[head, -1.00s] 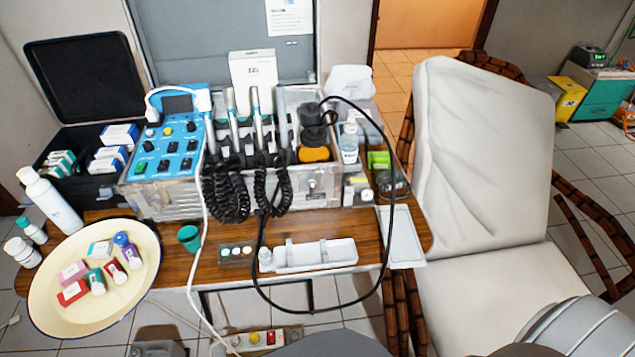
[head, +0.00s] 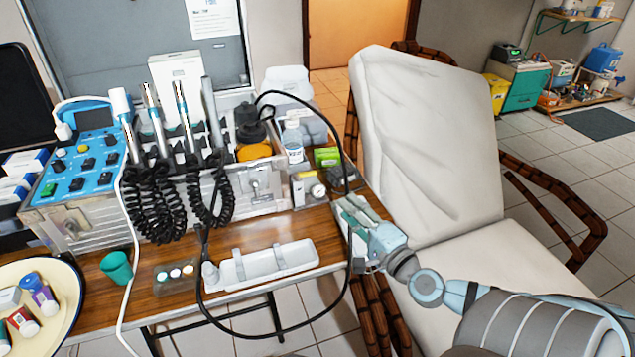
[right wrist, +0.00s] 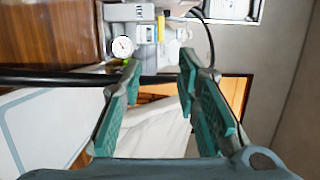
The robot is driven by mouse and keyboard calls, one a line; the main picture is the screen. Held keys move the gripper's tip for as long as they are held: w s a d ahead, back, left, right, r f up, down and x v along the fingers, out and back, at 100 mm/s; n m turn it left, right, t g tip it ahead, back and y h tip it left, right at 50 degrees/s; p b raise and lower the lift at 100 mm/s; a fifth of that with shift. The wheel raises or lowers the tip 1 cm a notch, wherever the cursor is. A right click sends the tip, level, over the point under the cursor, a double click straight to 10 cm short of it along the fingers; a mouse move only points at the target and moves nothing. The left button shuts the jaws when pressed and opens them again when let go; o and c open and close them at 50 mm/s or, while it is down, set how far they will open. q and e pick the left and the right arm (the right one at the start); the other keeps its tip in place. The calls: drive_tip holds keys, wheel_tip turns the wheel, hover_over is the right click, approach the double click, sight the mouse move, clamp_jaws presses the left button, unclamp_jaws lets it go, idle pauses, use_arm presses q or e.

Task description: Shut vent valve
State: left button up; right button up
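A small grey unit (head: 306,188) with a round white pressure gauge (head: 317,190) stands at the right end of the wooden table. In the right wrist view the gauge (right wrist: 122,47) shows near the top, with a narrow yellow part (right wrist: 161,27) to its right. I cannot tell for sure which part is the vent valve. My right gripper (head: 353,212) is over the pale tray at the table's right edge, in front of and to the right of the gauge. In the right wrist view its teal-padded fingers (right wrist: 160,72) are apart with nothing between them. My left gripper is out of view.
A black hose (head: 349,150) loops past my right gripper and crosses the right wrist view. A white instrument tray (head: 262,264) lies left of the gripper. A bottle (head: 292,142) and a green box (head: 327,157) stand behind the gauge. The reclining chair (head: 430,130) is at the right.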

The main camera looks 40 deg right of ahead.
approach(314, 175)
drive_tip(key=w, duration=0.2)
drive_tip(key=w+p, duration=0.1)
drive_tip(key=w, duration=0.5)
drive_tip(key=shift+w+d+r, duration=0.1)
drive_tip(key=shift+w+d, duration=0.15)
drive_tip(key=shift+d, duration=0.15)
clamp_jaws()
